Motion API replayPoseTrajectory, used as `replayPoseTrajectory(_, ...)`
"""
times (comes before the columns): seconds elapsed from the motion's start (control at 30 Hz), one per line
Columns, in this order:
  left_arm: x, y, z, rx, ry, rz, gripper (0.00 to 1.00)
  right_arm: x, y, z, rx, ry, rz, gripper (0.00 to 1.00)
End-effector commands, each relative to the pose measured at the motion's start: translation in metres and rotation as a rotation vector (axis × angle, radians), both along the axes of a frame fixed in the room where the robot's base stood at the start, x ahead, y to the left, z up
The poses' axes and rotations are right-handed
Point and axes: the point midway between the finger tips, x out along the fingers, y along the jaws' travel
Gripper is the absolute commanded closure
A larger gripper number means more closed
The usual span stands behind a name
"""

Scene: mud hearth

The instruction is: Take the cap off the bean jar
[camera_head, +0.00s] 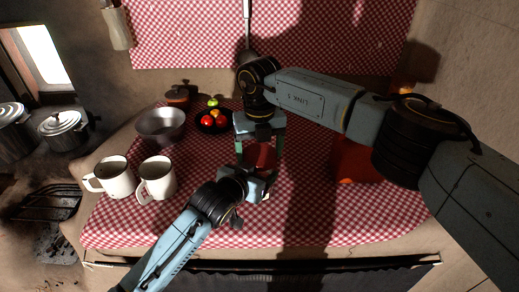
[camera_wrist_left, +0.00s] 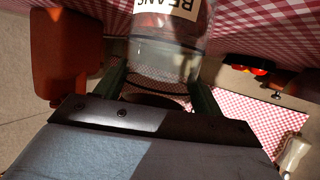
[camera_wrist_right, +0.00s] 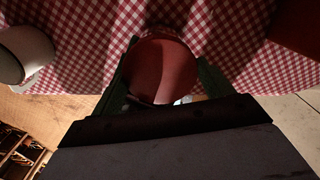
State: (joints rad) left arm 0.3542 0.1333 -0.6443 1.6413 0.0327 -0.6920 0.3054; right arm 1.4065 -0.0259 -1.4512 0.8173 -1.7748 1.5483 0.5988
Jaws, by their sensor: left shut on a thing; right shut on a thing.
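The bean jar (camera_wrist_left: 168,55) is clear glass with a white "BEANS" label, upside down in the left wrist view. My left gripper (camera_wrist_left: 160,92) is shut on its glass body, one finger on each side. The reddish round cap (camera_wrist_right: 162,70) shows between the fingers of my right gripper (camera_wrist_right: 165,82), which is shut on it from above. In the head view the cap (camera_head: 262,155) sits between the right gripper's fingers (camera_head: 259,152), just above my left gripper (camera_head: 250,185). The arms hide most of the jar there. I cannot tell whether cap and jar touch.
Two white mugs (camera_head: 115,178) (camera_head: 157,179) stand left on the checkered cloth. A metal bowl (camera_head: 161,126) and a black bowl (camera_head: 213,126) of fruit are behind. A red-orange container (camera_head: 352,160) stands to the right. The cloth's front right (camera_head: 370,215) is clear.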

Motion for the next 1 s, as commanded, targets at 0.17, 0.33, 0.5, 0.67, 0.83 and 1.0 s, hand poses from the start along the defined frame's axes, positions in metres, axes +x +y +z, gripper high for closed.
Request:
replayPoseTrajectory(0.17,0.0,0.0,0.0,0.0,0.001,0.0,0.95,0.0,0.0,0.001,0.0,-0.002,0.073,0.48)
replayPoseTrajectory(0.33,0.0,0.0,0.0,0.0,0.001,0.0,0.95,0.0,0.0,0.001,0.0,-0.002,0.073,0.48)
replayPoseTrajectory(0.5,0.0,0.0,0.0,0.0,0.001,0.0,0.95,0.0,0.0,0.001,0.0,-0.002,0.071,0.08)
replayPoseTrajectory(0.67,0.0,0.0,0.0,0.0,0.001,0.0,0.95,0.0,0.0,0.0,0.0,-0.001,0.07,0.0)
replayPoseTrajectory(0.83,0.0,0.0,-0.001,0.0,0.001,0.0,0.95,0.0,0.0,0.002,0.0,-0.001,0.07,0.0)
replayPoseTrajectory(1.0,0.0,0.0,-0.001,0.0,0.001,0.0,0.95,0.001,0.0,0.018,0.001,-0.004,0.07,0.0)
